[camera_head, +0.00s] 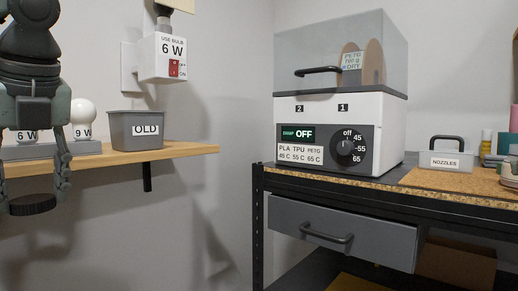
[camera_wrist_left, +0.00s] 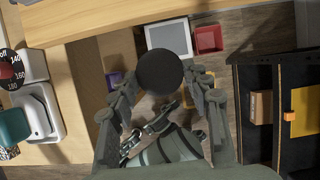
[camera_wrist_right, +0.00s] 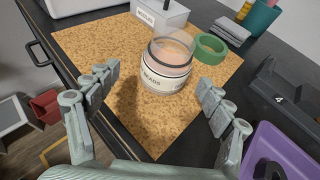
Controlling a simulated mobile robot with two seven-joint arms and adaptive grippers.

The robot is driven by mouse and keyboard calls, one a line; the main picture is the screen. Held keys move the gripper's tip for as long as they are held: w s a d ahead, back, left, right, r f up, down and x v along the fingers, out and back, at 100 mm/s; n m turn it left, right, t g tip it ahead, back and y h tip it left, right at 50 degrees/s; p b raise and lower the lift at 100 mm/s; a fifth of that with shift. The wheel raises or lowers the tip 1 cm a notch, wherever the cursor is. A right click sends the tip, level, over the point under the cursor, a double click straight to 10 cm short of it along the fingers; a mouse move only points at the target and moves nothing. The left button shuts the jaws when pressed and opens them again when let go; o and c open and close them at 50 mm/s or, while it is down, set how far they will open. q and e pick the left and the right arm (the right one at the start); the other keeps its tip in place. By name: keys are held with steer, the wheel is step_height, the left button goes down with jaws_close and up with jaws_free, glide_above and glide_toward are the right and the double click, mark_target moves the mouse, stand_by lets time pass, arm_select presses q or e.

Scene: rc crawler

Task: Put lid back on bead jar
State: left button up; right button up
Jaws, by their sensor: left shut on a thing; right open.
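My left gripper (camera_head: 34,195) hangs at the left of the head view, in front of the wooden shelf. It is shut on a round black lid (camera_head: 33,205), held flat between its fingertips. The lid (camera_wrist_left: 161,72) also shows as a black disc in the left wrist view. The bead jar (camera_wrist_right: 165,74), clear with a white "BEADS" label and pinkish contents, stands upright and without a lid on the cork mat (camera_wrist_right: 90,45). My right gripper (camera_wrist_right: 157,88) is open and empty, its fingers spread on the near side of the jar, apart from it.
A green ring (camera_wrist_right: 210,52) lies close behind the jar. A nozzles box (camera_head: 446,159) stands beside the filament dryer (camera_head: 335,130). A purple bin (camera_wrist_right: 275,150) and a dark tray (camera_wrist_right: 285,95) are right of the mat. The wooden shelf (camera_head: 185,150) carries bulbs and an "OLD" bin (camera_head: 137,130).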

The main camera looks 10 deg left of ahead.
arm_select(q)
step_height(320, 180, up, 4)
steer(key=p, duration=0.3)
steer(key=shift+f+p, duration=0.15)
steer(key=shift+p, duration=0.25)
arm_select(e)
steer(key=w, duration=0.3)
steer(key=shift+d+r, duration=0.1)
arm_select(q)
steer(key=shift+r+p, duration=0.4)
arm_select(e)
steer(key=shift+w+f, duration=0.6)
steer(key=shift+w, duration=0.2)
steer(key=shift+w+f, duration=0.25)
steer(key=c, duration=1.3)
steer(key=shift+r, duration=0.1)
steer(key=shift+c, duration=0.2)
